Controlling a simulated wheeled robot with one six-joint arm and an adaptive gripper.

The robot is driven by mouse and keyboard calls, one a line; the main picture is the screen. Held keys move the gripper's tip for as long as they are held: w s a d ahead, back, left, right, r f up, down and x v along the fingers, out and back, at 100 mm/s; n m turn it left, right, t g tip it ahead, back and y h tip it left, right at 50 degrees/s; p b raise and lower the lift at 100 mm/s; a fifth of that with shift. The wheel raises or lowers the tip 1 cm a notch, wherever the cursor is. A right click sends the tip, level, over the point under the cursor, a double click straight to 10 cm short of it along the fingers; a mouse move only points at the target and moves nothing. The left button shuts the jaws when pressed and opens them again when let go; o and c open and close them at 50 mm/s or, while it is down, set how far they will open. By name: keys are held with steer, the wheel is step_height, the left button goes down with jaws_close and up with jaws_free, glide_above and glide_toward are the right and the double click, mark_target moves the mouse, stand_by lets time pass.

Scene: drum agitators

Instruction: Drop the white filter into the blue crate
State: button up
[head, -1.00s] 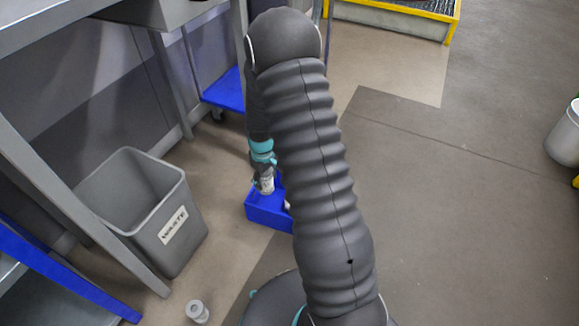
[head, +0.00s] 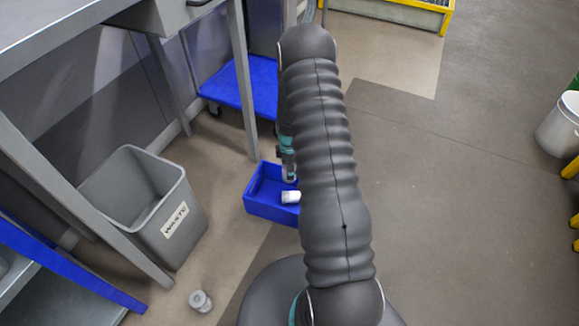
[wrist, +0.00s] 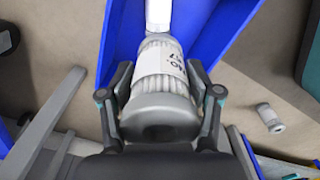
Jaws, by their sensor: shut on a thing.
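My gripper (wrist: 160,85) is shut around a whitish, ribbed filter (wrist: 158,65) with a printed white label and a grey end. In the head view the filter (head: 289,178) points down over the right part of the blue crate (head: 266,209), partly hidden by my arm. The crate also shows in the wrist view (wrist: 122,45), beyond the filter. I cannot tell whether the held filter touches anything.
A grey waste bin (head: 165,235) stands left of the crate. A small grey-white filter (head: 200,301) is on the floor in front of the bin. A table leg (head: 243,85) rises just behind the crate. The floor to the right is open, with a white bucket (head: 560,125) at the edge.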

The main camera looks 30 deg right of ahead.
steer(key=shift+f+b, duration=0.85)
steer(key=shift+f, duration=1.5)
steer(key=o, duration=1.3)
steer(key=shift+c, duration=0.2)
steer(key=shift+r, duration=0.15)
step_height(320, 180, up, 12)
steer(key=shift+f, duration=0.1)
